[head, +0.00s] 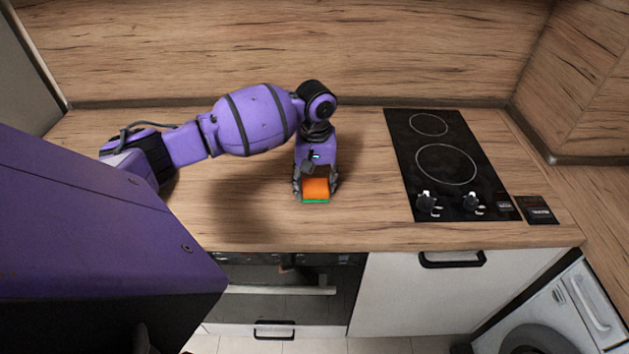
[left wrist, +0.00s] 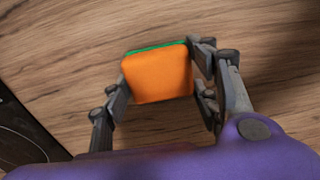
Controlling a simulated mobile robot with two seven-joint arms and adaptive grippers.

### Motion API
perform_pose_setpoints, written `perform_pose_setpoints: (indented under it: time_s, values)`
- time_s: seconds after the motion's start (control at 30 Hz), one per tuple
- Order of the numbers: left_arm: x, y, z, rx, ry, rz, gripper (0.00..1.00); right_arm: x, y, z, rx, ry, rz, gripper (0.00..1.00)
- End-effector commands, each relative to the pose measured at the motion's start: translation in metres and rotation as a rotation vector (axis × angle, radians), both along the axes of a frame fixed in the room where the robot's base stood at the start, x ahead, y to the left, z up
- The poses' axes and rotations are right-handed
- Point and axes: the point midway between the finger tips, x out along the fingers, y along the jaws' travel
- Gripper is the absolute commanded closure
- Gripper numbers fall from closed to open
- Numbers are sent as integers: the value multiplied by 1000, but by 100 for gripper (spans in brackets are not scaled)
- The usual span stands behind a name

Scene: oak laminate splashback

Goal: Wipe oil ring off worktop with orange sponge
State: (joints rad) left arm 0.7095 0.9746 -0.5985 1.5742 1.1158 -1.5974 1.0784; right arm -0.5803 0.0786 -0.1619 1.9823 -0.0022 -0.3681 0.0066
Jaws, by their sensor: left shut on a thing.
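The orange sponge (head: 316,188) has a green layer along one side. My left gripper (head: 315,187) is shut on it, over the middle of the wooden worktop (head: 240,215). In the left wrist view the sponge (left wrist: 158,75) sits between the fingers of the left gripper (left wrist: 160,82), with its green edge at the top. I cannot tell whether the sponge touches the worktop. No oil ring shows in either view; the arm and its shadow cover part of the worktop. My right gripper is not in view.
A black two-ring hob (head: 445,165) with two knobs lies to the right of the gripper, and a small dark plate (head: 537,209) is beside it. The wooden splashback (head: 300,50) closes off the back. The worktop between gripper and hob is clear.

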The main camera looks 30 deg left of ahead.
Motion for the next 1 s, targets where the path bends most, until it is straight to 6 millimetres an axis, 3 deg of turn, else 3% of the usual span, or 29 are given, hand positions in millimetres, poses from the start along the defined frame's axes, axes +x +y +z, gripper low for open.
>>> perform_pose_setpoints:
  time_s: [0.27, 1.0]
  values:
    - [0, 0, 1, -1, 1, 0, 65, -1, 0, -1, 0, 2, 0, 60]
    - [0, 0, 50, 0, 1, 0, 65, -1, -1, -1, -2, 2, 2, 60]
